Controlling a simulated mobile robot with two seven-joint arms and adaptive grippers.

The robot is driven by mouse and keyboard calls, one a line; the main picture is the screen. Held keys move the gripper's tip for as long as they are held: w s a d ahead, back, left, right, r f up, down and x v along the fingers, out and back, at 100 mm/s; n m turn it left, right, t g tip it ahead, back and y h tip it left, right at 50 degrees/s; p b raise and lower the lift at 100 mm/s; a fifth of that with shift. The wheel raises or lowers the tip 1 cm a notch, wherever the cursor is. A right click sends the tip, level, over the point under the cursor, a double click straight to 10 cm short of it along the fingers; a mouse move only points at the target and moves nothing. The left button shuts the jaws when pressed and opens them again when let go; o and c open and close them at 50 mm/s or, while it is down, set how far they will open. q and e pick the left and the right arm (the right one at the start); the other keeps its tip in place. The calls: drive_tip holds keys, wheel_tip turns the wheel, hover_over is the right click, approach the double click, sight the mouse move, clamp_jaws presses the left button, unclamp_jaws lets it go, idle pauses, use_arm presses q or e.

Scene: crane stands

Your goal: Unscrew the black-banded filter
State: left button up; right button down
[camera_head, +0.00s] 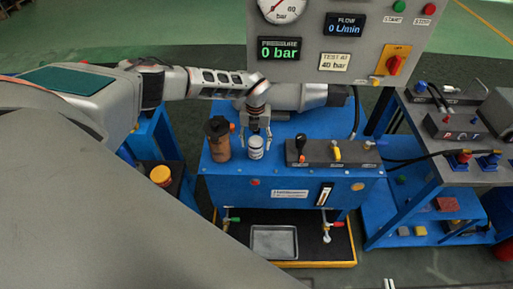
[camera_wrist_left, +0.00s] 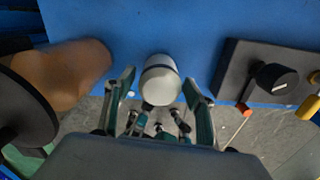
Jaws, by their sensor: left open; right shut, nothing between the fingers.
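The black-banded filter (camera_head: 256,149) is a small white cylinder with a dark band, upright on the front of the blue stand. It also shows in the left wrist view (camera_wrist_left: 160,82), between the open fingers and apart from them. My left gripper (camera_head: 257,138) is open and points down just at the filter's top; it also shows in the wrist view (camera_wrist_left: 160,100). What looks like the tips of my right gripper (camera_head: 388,284) shows at the bottom edge, close together and empty; the rest is out of frame.
A brown cylinder with a black cap (camera_head: 218,143) stands close left of the filter. A grey valve block (camera_head: 325,154) with a black knob stands to the right. The gauge panel (camera_head: 340,35) rises behind. A metal tray (camera_head: 274,242) lies below the stand.

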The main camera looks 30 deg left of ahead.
use_arm(q)
drive_tip(key=m, duration=0.5)
drive_tip(key=shift+m, duration=0.3)
drive_tip(key=m, duration=0.5)
drive_tip(key=shift+c, duration=0.3)
drive_tip(key=c, duration=1.1)
drive_tip(key=shift+c, duration=0.4)
drive_tip(key=shift+r, duration=0.15)
